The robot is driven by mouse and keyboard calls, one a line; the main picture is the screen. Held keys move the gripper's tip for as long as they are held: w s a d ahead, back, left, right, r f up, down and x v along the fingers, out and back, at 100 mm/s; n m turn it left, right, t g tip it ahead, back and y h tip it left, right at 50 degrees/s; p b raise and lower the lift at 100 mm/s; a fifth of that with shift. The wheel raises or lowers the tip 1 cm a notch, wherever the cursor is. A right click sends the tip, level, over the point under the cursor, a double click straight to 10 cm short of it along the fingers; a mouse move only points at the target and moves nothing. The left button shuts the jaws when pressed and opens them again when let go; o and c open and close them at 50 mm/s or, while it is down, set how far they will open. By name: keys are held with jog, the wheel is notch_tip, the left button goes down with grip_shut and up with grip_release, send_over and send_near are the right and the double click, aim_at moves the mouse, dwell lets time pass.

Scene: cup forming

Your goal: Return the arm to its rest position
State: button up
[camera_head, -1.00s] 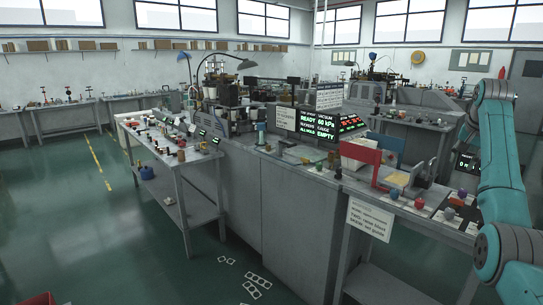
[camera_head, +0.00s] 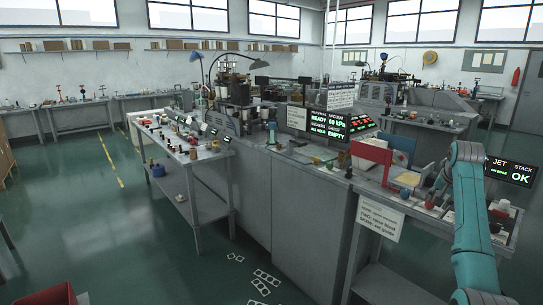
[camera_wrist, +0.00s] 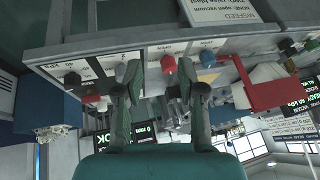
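My teal arm (camera_head: 472,225) rises at the right of the head view and bends at a raised elbow above the right bench. Its gripper end is not clear there. That view looks upside down at the bench (camera_wrist: 110,42), whose edge crosses the top. The bench and its small knobs lie beyond the fingertips, and I see no contact.
A red panel (camera_head: 371,152) stands on the bench, also in the wrist view (camera_wrist: 275,94). A sign (camera_head: 380,219) hangs from its front. A screen reading OK (camera_head: 512,172) is behind my arm. A side table (camera_head: 178,165) stands left. The green floor (camera_head: 90,235) at left is mostly open.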

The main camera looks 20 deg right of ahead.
jog(key=a+f+n+t, duration=0.1)
jog(key=a+f, duration=0.7)
jog(key=f, duration=0.5)
jog(key=a+f+n+t, duration=0.1)
jog(key=a+f+n, duration=0.1)
jog(key=a+f, duration=0.75)
jog(key=s+a+f+n+t, duration=0.1)
jog(key=s+a+f, duration=0.5)
jog(key=a+f, duration=0.3)
jog(key=s+a+f+n+t, duration=0.2)
jog(key=s+a+f, duration=0.4)
jog(key=a+f, duration=0.25)
jog(key=s+a+n+t+y, duration=0.1)
jog(key=s+a+n, duration=0.1)
jog(key=s+a, duration=0.75)
jog(key=s+a+n+t, duration=0.15)
jog(key=s+a, duration=0.45)
jog(key=s, duration=0.7)
jog(key=s+a+r+n+t+y, duration=0.1)
jog(key=s+a+r, duration=0.2)
jog(key=s+r, duration=0.6)
jog(key=s+a+r+n+t+y, duration=0.1)
jog(key=s+a+r+n, duration=0.1)
jog(key=s+r, duration=0.8)
jog(key=shift+s+a+r+t+y, duration=0.15)
jog(key=shift+s+a+t+y, duration=0.05)
jog(key=shift+a+t+y, duration=0.25)
